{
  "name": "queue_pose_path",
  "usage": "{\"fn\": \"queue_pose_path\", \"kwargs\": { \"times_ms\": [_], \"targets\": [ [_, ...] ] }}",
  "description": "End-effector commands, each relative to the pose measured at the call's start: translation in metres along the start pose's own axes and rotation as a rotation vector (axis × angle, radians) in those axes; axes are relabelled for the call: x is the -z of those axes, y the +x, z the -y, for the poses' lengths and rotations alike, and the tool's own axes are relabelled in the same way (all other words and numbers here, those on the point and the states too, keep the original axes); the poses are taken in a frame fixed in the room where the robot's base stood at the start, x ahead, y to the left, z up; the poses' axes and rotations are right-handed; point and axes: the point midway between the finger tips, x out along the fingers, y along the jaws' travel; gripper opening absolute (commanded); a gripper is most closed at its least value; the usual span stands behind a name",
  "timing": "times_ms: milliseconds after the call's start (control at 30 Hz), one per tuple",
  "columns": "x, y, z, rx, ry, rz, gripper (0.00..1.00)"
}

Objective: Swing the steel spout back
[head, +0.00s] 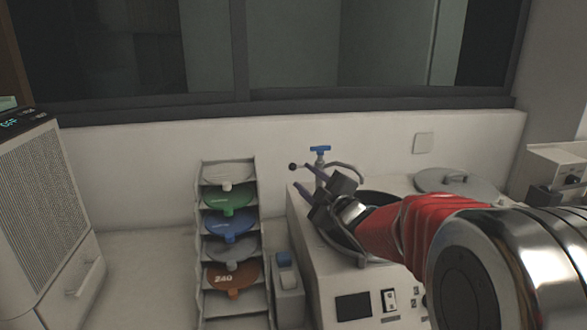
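The steel spout (347,165) is a thin curved tube in the head view. It arcs to the right from a tap post with a blue T-handle (320,150), over the left part of a round dark bowl (385,197) in the white machine. A small dark knob (292,167) sticks out to the left of the post. My gripper (309,178) is in front of the post, below the blue handle, its fingers pointing up and left. The fingers look apart with nothing clearly between them. Contact with the spout or post cannot be told; the gripper hides the post's lower part.
A round grey lid (457,183) lies right of the bowl. A rack (200,290) of coloured discs stands left of the machine, with a small blue-topped box (286,278) between. A white wall (180,148) runs close behind. My arm covers the lower right.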

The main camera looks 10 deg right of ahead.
Motion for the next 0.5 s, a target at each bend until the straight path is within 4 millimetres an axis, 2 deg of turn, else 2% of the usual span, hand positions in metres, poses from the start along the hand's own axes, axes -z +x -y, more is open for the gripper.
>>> {"fn": "queue_pose_path", "kwargs": {
  "times_ms": [500],
  "targets": [
    [0.000, 0.071, 0.001, 0.002, -0.001, 0.000, 0.37]
  ]
}}
